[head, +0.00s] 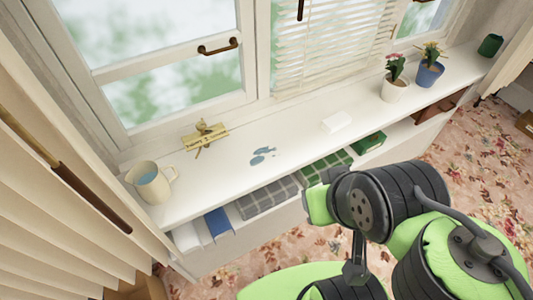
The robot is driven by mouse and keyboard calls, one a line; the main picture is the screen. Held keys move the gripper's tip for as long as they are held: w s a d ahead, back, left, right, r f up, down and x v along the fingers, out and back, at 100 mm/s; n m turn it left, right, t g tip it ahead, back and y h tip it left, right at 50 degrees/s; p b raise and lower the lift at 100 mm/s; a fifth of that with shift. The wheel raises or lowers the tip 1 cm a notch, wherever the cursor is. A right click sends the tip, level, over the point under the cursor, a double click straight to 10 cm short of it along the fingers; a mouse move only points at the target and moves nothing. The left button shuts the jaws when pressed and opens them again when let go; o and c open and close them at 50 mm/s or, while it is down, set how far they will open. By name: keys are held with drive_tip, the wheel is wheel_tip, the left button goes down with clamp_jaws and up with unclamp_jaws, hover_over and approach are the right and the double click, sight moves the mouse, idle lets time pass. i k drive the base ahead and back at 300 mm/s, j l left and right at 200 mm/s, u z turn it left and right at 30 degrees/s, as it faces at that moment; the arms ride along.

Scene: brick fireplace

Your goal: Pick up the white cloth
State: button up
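A small white folded piece, which looks like the white cloth (336,122), lies flat on the white windowsill (225,160) to the right of a bluish wet patch (262,155). Another white folded piece (187,237) sits at the left end of the shelf below the sill; I cannot tell which of the two is cloth. My arm fills the lower right of the head view, in front of the sill and apart from both white pieces. My gripper's fingertips do not show.
A pitcher (152,183) and a brass piece (204,136) stand on the sill's left part. Two potted plants (394,88) (429,72) and a dark green jar (490,45) stand on its right. Folded checked cloths (268,196) lie below. Curtains flank the window.

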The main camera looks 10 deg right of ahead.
sight(334, 123)
drive_tip(key=i+l+u, duration=0.2)
drive_tip(key=l+u, duration=0.2)
drive_tip(key=i+l+u, duration=0.1)
drive_tip(key=l+u, duration=0.35)
drive_tip(key=l, duration=0.2)
drive_tip(key=l+u, duration=0.4)
drive_tip(key=l, duration=0.15)
drive_tip(key=l+u, duration=0.45)
drive_tip(key=k+l, duration=0.05)
drive_tip(key=l, duration=0.05)
